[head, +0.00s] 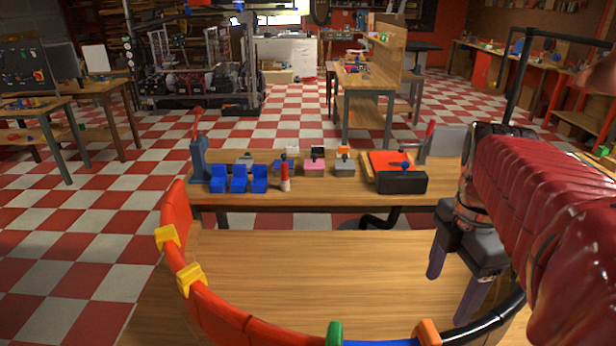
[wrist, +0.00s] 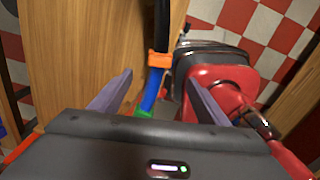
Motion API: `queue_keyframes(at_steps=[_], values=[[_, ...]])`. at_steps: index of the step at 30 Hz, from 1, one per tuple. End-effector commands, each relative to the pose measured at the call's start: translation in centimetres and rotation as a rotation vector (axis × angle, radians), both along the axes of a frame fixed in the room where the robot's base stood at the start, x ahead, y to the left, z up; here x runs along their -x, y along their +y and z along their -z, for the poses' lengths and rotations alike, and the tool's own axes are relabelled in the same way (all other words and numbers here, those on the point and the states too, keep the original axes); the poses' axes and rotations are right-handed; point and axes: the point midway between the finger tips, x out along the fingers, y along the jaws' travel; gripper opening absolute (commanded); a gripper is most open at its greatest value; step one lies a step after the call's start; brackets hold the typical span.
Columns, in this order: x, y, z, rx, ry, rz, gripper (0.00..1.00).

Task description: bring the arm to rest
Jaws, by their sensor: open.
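My gripper (head: 450,297) hangs at the right of the head view, fingers pointing down and apart, with nothing between them that it grips. It is over the right side of the near wooden surface, close to a curved rim. In the wrist view my gripper (wrist: 158,76) shows two spread grey fingers. The rim's orange clip (wrist: 160,60) and blue stretch (wrist: 152,92) appear between them in the picture. I cannot tell the height gap. My red arm comes in from the right edge.
The curved red rim (head: 222,312) carries yellow, green and orange clips. Behind it a wooden table (head: 320,193) holds blue blocks (head: 238,181), a red-and-white post (head: 285,178), a blue vise-like stand (head: 201,158) and a black-and-red box (head: 402,181). The middle of the near wooden surface (head: 320,270) is bare.

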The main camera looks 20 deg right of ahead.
Motion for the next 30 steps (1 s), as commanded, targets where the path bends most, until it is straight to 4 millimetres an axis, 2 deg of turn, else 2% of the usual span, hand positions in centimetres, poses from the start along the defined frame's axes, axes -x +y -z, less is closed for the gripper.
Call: queue_keyframes(at_steps=[11,16,22,30], values=[[0.0,0.0,0.0,0.0,0.0,0.003,0.69],[-0.1,-0.1,0.0,0.002,-0.003,0.07,0.69],[-0.7,-0.5,0.2,0.016,-0.03,0.294,0.69],[-1.1,-0.7,1.5,0.024,-0.076,0.668,0.69]])
